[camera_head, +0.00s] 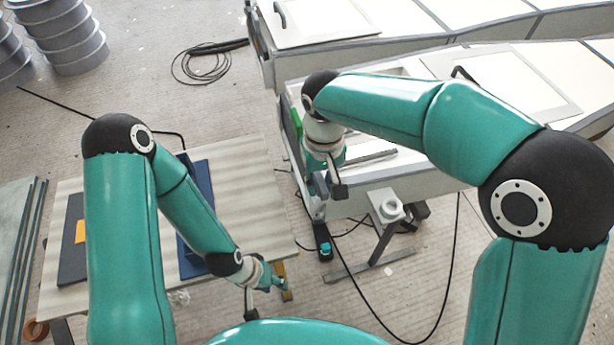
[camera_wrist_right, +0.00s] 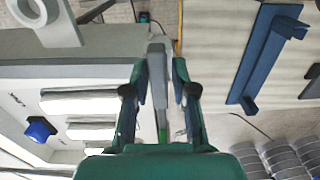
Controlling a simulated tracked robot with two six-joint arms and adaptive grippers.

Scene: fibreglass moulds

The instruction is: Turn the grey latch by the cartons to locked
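My right gripper (camera_wrist_right: 160,85) reaches down at the corner of the near white mould. Its two fingers stand close on either side of a grey bar (camera_wrist_right: 157,75), which looks like the latch handle. Whether both pads touch it is unclear. In the head view the right gripper (camera_head: 329,187) hides most of that spot. A green patch (camera_wrist_right: 162,125) shows below the bar in the right wrist view, and a green piece (camera_head: 296,122) shows beside the mould in the head view. My left gripper (camera_head: 264,292) is open and empty near the table's right edge. I cannot make out any cartons.
The table (camera_head: 235,180) carries a blue angled piece (camera_head: 198,185) and a dark panel with an orange patch (camera_head: 80,232). White moulds (camera_head: 400,180) fill the right back. A stand (camera_head: 384,215) and black cables (camera_head: 450,290) are on the floor. Grey drums (camera_head: 75,45) stand back left.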

